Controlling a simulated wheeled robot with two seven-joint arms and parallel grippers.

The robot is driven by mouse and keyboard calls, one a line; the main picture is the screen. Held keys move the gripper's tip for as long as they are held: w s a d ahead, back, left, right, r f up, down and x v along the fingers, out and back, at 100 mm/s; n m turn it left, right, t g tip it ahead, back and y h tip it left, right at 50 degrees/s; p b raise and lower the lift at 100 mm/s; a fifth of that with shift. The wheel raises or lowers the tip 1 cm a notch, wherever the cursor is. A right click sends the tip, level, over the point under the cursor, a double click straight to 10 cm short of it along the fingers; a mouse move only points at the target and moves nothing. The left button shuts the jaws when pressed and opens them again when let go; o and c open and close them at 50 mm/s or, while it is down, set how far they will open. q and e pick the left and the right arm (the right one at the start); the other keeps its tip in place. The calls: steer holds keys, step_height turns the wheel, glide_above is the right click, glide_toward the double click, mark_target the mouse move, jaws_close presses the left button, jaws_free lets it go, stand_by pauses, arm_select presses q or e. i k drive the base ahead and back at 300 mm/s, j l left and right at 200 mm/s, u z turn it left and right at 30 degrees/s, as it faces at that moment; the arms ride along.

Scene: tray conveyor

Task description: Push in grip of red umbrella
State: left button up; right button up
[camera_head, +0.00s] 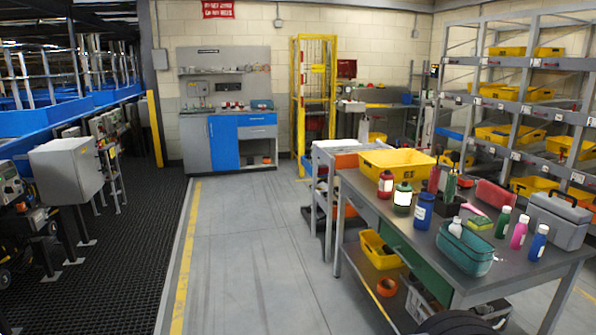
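A slim dark red upright object (434,179), which looks like the folded red umbrella, stands toward the back of the grey workbench (375,193) at the right. It is small in the view, and I cannot make out whether its grip is out or in. A similar slim green object (450,187) stands just right of it. Neither of my grippers shows in the head view.
A yellow bin (398,170) sits at the bench's far end. The floor (240,260) left of the bench is clear. Shelves (520,95) stand behind.

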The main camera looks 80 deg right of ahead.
mark_target(438, 150)
steer(key=z, duration=3.8)
